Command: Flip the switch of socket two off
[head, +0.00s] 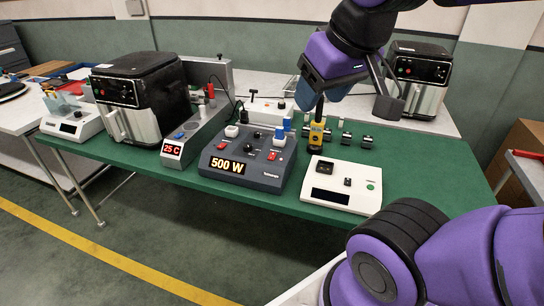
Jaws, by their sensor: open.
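My gripper (353,103) is open, high over the back right of the green table, with its fingers spread apart. Its left fingertip overlaps the top of a small yellow device (316,135) in the picture; I cannot tell whether they touch.
A white box (349,199) with a dark display and green button lies in front of the yellow device. Small black-and-silver parts (367,142) stand behind it. A grey "25 C" unit (178,151) and a black fryer (150,115) stand left. The green tabletop (448,170) is clear at right.

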